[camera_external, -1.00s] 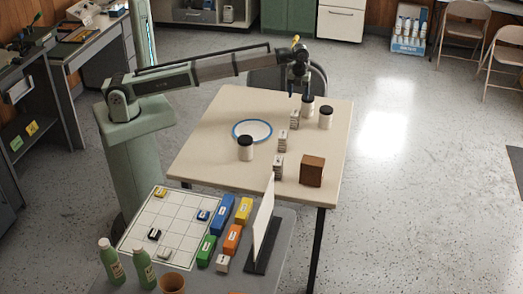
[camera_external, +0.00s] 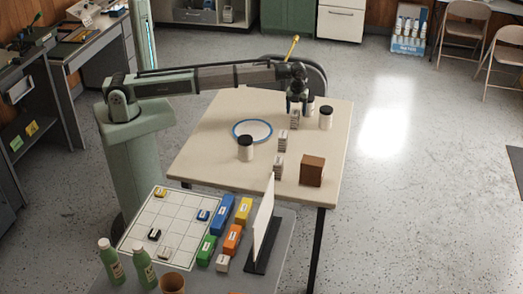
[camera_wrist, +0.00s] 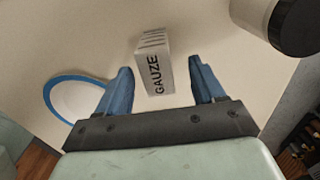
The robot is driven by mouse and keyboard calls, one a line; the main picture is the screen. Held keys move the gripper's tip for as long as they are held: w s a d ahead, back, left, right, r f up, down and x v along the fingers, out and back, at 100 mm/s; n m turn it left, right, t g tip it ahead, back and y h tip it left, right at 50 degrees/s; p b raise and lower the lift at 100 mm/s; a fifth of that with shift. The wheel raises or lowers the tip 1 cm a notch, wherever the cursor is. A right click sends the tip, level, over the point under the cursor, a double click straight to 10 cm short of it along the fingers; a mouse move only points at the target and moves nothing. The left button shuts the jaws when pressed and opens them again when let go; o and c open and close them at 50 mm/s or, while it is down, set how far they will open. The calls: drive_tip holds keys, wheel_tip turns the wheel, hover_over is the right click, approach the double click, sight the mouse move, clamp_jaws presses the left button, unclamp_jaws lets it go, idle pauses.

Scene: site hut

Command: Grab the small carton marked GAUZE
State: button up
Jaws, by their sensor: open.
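The small white carton marked GAUZE (camera_wrist: 154,68) stands between and slightly beyond my fingertips in the wrist view, its black lettering facing the camera. My gripper (camera_wrist: 160,72) is open around that line, with blue fingers on the carton's left and right and a visible gap on both sides. In the external view my gripper (camera_external: 296,107) is low over the far right part of the table, just above a small white carton (camera_external: 294,120), which appears to be the same one. Whether the fingertips reach down beside it is not clear there.
Two more small cartons (camera_external: 283,142) (camera_external: 278,167) stand nearer on the table (camera_external: 215,165). Black-lidded jars stand at left (camera_external: 245,150), right (camera_external: 326,120) and close behind my gripper (camera_external: 310,107). A brown box (camera_external: 312,172) and a blue-rimmed plate (camera_external: 252,130) are also there.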

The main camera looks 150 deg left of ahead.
drive_tip(key=shift+d+f, duration=0.15)
drive_tip(key=shift+f, duration=1)
drive_tip(key=shift+d+f, duration=0.1)
drive_tip(key=shift+f, duration=1.05)
drive_tip(key=shift+c, duration=0.4)
drive_tip(key=c, duration=1)
drive_tip(key=shift+o, duration=0.2)
